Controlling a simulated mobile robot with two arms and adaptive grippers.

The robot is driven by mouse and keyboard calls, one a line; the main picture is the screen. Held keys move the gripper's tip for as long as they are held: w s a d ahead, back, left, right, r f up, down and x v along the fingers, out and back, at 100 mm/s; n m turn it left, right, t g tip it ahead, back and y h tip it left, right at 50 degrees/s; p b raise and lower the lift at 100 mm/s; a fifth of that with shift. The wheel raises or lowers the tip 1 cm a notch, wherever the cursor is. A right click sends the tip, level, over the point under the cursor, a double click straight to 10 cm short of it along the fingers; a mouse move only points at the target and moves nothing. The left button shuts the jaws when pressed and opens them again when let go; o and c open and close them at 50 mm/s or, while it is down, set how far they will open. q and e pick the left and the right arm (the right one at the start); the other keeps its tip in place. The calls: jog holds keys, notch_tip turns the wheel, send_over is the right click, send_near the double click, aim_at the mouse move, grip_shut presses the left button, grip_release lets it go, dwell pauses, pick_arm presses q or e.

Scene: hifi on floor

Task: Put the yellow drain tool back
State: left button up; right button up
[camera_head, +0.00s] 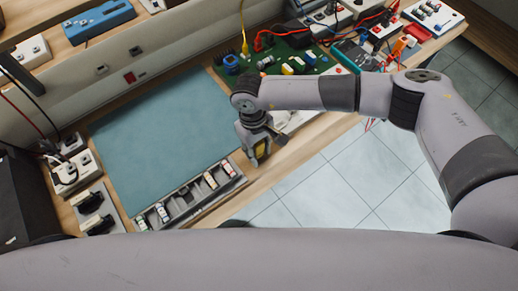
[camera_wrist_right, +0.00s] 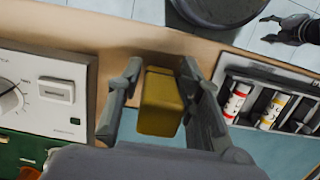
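My right gripper (camera_head: 262,158) is over the wooden bench edge, to the right of the long grey tray. In the right wrist view, its two fingers (camera_wrist_right: 160,85) stand on either side of a yellow block-like tool (camera_wrist_right: 160,102) and appear to clasp it. The tool also shows between the fingers in the head view (camera_head: 261,150). How close its lower end is to the bench is hard to tell. My left gripper (camera_wrist_right: 285,30) shows only at the top right of the right wrist view, small and dark, its fingers apart and apparently empty.
The grey tray (camera_head: 228,188) holds several small cylinders in compartments; it also shows in the right wrist view (camera_wrist_right: 240,68). A teal mat (camera_head: 160,135) is clear. A white instrument (camera_wrist_right: 45,95) and a green circuit board (camera_head: 280,62) lie nearby. Tiled floor (camera_head: 345,185) lies beyond the bench edge.

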jog(key=shift+o, duration=1.1)
jog(key=shift+r+p, duration=0.2)
jog(key=shift+p, duration=0.1)
jog(key=shift+w+r+b, duration=0.1)
jog(key=shift+r+b, duration=0.15)
jog(key=shift+b, duration=0.1)
jog(key=r+b, duration=0.1)
jog(key=r, duration=0.2)
jog(key=r+b, duration=0.1)
jog(key=r, duration=0.3)
jog(key=w+a+r+b, duration=0.1)
jog(key=r, duration=0.2)
jog(key=shift+w+r+b, duration=0.1)
jog(key=shift+r+b, duration=0.1)
jog(key=shift+b, duration=0.2)
jog(key=shift+r, duration=0.45)
jog(key=shift+a, duration=0.1)
